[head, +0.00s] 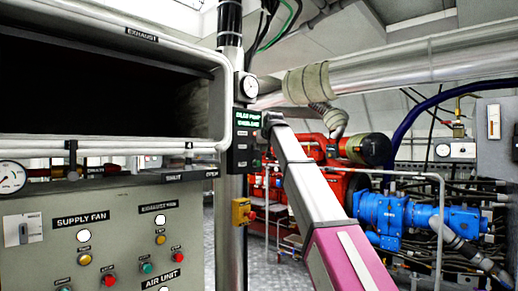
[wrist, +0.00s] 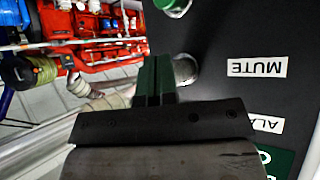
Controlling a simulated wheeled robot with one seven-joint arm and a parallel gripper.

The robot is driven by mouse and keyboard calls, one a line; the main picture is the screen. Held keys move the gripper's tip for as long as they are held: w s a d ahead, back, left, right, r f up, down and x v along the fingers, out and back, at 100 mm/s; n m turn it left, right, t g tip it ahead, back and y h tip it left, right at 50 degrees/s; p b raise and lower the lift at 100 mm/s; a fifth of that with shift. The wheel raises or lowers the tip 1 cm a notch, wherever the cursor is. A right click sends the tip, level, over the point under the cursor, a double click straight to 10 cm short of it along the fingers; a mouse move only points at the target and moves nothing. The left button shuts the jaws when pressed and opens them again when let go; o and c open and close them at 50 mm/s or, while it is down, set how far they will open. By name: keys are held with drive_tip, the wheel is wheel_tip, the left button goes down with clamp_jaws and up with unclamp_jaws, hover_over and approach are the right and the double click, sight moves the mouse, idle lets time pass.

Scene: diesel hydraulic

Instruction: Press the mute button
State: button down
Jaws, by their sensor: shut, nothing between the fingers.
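The MUTE label (wrist: 257,67) is upside down on a black panel in the wrist view. A silver-rimmed round button (wrist: 186,68) sits level with it to its left, partly hidden by my fingers. My gripper (wrist: 155,72) is shut and empty, with its green-padded fingertips beside this button in the picture. I cannot tell whether they touch it. In the head view, the black control box (head: 243,145) with a green display hangs on a post, and my gripper (head: 268,122) is at its right side. The small button is not clear there.
A green button (wrist: 175,7) is at the top of the wrist view. A yellow box with a red button (head: 243,212) is below the control box. A supply fan panel (head: 110,215) stands at left, and red and blue machinery (head: 390,218) at right.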

drive_tip(key=shift+w+a, duration=0.25)
drive_tip(key=shift+a, duration=0.05)
idle(0.5)
idle(0.4)
drive_tip(key=shift+s+d, duration=0.6)
drive_tip(key=shift+d, duration=0.1)
drive_tip(key=s+d, duration=0.1)
drive_tip(key=d, duration=0.1)
drive_tip(key=s+d, duration=0.2)
idle(0.5)
idle(0.5)
